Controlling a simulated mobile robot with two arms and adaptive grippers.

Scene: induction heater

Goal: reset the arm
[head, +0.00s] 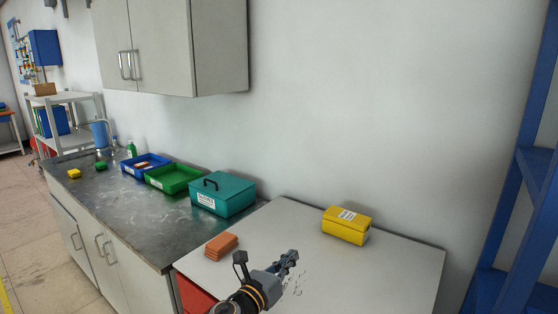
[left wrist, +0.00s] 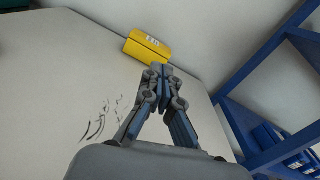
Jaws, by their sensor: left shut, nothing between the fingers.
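My left gripper (head: 290,259) is shut and empty above the light grey table (head: 400,268). It also shows in the left wrist view (left wrist: 162,70), with its fingertips together. In the head view it is to the right of a stack of orange bricks (head: 221,246) and in front of a yellow box (head: 346,225). The yellow box also shows beyond the fingertips in the left wrist view (left wrist: 147,48); the gripper looks apart from it. My right gripper is not in view.
A metal counter (head: 130,210) on the left holds a teal lidded box (head: 222,195), a green tray (head: 173,179), a blue tray (head: 133,170) and small yellow and green blocks. A blue shelf frame (head: 528,200) stands at the right. The table's right part is clear.

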